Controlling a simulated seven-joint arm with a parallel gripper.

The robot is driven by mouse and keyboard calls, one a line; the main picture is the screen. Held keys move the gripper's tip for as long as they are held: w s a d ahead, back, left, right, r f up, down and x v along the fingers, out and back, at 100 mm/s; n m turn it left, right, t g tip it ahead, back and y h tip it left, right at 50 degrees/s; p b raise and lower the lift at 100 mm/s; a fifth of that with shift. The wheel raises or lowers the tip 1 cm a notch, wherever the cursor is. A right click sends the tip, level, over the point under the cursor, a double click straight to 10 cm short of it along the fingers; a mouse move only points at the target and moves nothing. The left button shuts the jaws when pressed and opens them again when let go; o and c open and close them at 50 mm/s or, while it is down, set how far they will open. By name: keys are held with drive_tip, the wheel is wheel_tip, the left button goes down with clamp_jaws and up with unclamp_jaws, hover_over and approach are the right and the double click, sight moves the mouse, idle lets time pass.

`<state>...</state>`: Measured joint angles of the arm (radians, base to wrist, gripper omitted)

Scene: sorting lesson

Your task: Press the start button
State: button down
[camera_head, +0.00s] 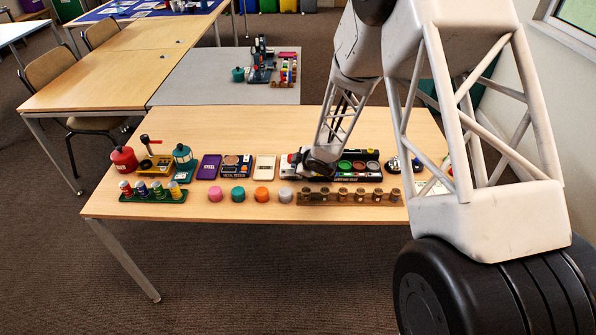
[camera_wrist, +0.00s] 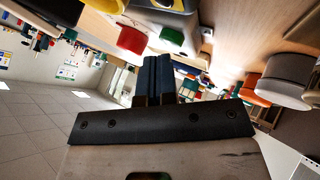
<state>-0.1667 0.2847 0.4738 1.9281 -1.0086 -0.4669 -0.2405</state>
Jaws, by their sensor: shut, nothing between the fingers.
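In the wrist view my gripper (camera_wrist: 156,68) has its two dark fingers together, with nothing between them. No label shows on either, so I cannot tell which is the start button. In the head view my wrist is low over the left end of a dark sorting panel (camera_head: 372,166) with coloured round tops, and it hides part of that end.
In front of the panel are a wooden peg rack (camera_head: 348,197) and a row of pucks: pink (camera_head: 215,194), teal (camera_head: 238,194), orange (camera_head: 261,195) and grey (camera_head: 285,195). Left are a purple box (camera_head: 209,167) and a red canister (camera_head: 124,159). The table's front edge is clear.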

drive_tip(key=shift+f, duration=0.4)
idle(0.6)
drive_tip(key=shift+r, duration=0.1)
idle(0.3)
drive_tip(key=shift+r, duration=0.75)
drive_tip(key=shift+r, duration=0.15)
drive_tip(key=shift+r, duration=2.35)
drive_tip(key=shift+r, duration=0.1)
